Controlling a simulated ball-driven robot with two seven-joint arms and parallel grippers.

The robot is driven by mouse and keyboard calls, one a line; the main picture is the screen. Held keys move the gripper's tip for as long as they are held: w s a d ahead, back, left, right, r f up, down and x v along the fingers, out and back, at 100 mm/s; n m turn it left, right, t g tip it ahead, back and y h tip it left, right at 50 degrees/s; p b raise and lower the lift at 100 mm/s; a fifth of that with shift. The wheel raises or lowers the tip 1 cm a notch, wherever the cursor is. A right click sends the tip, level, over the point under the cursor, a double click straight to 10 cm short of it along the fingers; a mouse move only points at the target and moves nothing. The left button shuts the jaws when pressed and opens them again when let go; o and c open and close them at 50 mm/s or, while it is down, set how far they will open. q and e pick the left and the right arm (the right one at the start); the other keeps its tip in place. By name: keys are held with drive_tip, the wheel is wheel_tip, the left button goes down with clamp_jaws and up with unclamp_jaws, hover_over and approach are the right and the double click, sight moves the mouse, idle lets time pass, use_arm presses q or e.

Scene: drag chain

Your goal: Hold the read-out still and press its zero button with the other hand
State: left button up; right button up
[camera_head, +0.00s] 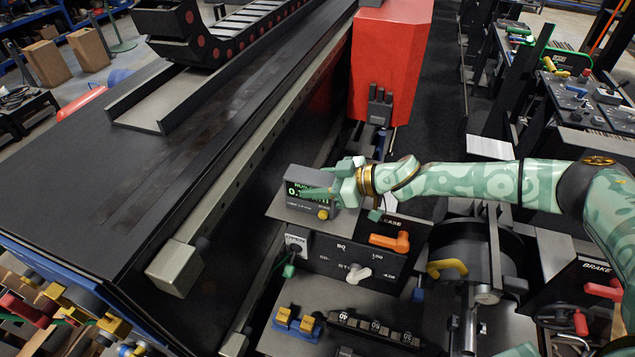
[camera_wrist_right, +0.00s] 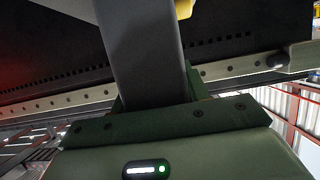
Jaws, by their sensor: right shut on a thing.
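The read-out (camera_head: 298,203) is a small grey box with a dark screen and green digits, standing on a grey ledge of the control panel. A yellow round button (camera_head: 323,214) sits low on its front face, at the right. My right gripper (camera_head: 335,188) reaches in from the right and is shut on the read-out, its fingers covering part of the screen and top. In the right wrist view the read-out (camera_wrist_right: 140,55) runs up from between the green fingers, with a yellow bit at the top edge. My left gripper is not in view.
Below the read-out, the panel (camera_head: 330,262) carries a white knob (camera_head: 357,273), an orange lever (camera_head: 390,241) and a green-handled lever (camera_head: 289,270). A long dark machine bed (camera_head: 110,200) fills the left. A red block (camera_head: 390,60) stands behind.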

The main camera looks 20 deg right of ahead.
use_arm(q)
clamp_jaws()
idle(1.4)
